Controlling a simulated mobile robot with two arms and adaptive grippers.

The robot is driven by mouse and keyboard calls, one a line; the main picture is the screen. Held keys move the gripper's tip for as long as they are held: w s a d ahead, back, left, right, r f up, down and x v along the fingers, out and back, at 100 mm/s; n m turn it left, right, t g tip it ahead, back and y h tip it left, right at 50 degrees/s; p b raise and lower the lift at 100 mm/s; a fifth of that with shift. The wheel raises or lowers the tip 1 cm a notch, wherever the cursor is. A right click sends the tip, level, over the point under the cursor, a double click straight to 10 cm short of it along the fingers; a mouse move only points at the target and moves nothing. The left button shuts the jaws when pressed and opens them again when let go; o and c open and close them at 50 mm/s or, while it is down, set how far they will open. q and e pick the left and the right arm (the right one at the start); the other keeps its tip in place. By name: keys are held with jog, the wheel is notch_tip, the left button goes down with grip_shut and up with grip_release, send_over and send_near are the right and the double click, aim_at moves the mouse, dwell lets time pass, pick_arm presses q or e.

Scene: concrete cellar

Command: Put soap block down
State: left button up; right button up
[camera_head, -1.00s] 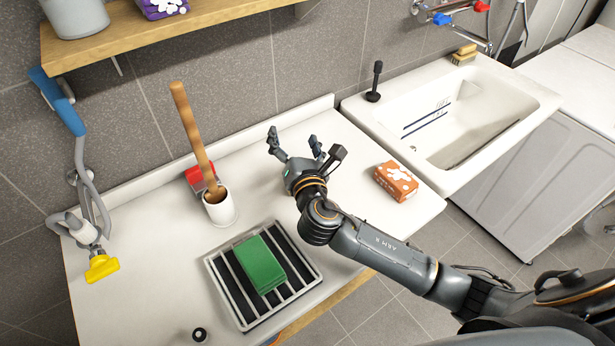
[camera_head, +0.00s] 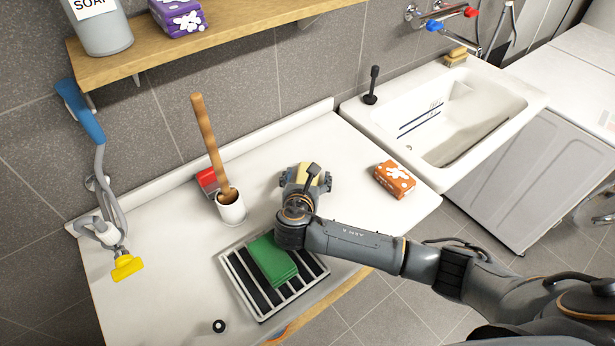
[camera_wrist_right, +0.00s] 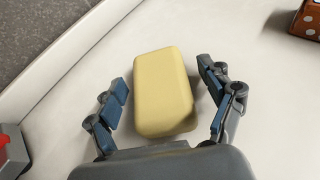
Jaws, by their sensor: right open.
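A pale yellow soap block (camera_wrist_right: 163,92) is in the right wrist view between the two blue-grey fingers of my right gripper (camera_wrist_right: 163,76). The fingers are open, with a gap visible on each side of the block. The block appears to lie flat on the white counter (camera_head: 160,275). In the head view, only part of the soap block (camera_head: 308,172) shows behind my right gripper (camera_head: 306,178), which hides the rest. My left gripper is not in view.
A black rack (camera_head: 292,300) with a green cloth (camera_head: 272,262) lies in front. A white holder (camera_head: 231,208) with a wooden handle stands left, an orange patterned box (camera_head: 394,180) right. The sink (camera_head: 470,120) is behind right. Counter between gripper and orange box is clear.

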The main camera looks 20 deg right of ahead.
jog(key=shift+w+d+f, duration=0.2)
jog(key=shift+w, duration=0.25)
jog(key=c, duration=1.5)
